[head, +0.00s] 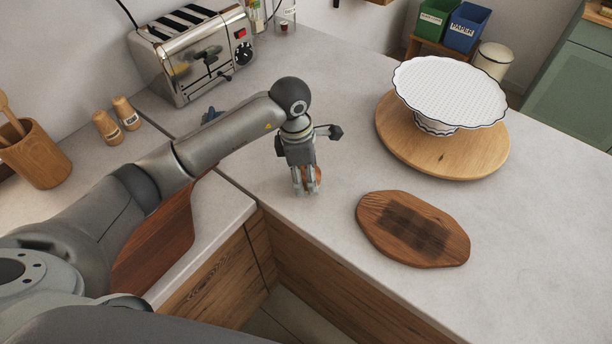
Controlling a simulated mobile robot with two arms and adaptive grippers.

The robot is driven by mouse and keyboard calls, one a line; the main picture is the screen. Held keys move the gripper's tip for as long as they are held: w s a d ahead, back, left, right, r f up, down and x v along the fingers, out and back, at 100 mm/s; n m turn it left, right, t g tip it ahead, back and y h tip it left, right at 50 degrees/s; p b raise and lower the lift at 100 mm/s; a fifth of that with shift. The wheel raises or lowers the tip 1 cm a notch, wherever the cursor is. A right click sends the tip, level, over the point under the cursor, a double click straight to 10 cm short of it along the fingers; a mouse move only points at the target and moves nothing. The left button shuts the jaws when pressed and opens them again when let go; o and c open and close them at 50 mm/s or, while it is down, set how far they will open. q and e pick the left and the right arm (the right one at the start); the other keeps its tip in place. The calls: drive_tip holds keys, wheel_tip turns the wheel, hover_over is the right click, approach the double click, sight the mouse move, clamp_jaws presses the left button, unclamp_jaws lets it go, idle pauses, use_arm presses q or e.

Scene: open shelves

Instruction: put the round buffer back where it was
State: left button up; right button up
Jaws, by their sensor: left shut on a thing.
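My left gripper (306,188) points down over the grey counter, left of the dark wooden board. It is shut on a small orange-brown thing, which looks like the round buffer (318,174). Only a rounded edge of the buffer shows beside the fingers; the rest is hidden behind them. The fingertips are close to the counter top, but I cannot tell whether the buffer touches it. My right gripper is not in view.
An oval wooden board (451,250) with a dark patch lies right of the gripper. Behind it, a white cake stand (450,90) stands on a round wooden board (392,140). A toaster (183,75) stands at the back left. Counter (330,95) around the gripper is clear.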

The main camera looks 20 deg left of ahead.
use_arm(q)
wheel_tip(320, 180, down, 2)
drive_tip(key=shift+d, duration=0.1)
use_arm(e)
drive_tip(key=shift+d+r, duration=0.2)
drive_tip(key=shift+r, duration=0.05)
use_arm(q)
drive_tip(key=shift+f, duration=0.2)
drive_tip(key=o, duration=1)
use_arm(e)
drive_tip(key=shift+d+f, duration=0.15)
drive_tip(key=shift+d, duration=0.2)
use_arm(q)
drive_tip(key=shift+r, duration=0.1)
drive_tip(key=shift+r, duration=0.4)
drive_tip(key=r+b, duration=0.1)
drive_tip(key=r, duration=0.2)
drive_tip(key=a+r, duration=0.1)
drive_tip(key=r, duration=0.3)
drive_tip(key=r+b, duration=0.1)
drive_tip(key=r, duration=0.3)
drive_tip(key=shift+s+a+r+b, duration=0.2)
drive_tip(key=shift+s+b, duration=0.1)
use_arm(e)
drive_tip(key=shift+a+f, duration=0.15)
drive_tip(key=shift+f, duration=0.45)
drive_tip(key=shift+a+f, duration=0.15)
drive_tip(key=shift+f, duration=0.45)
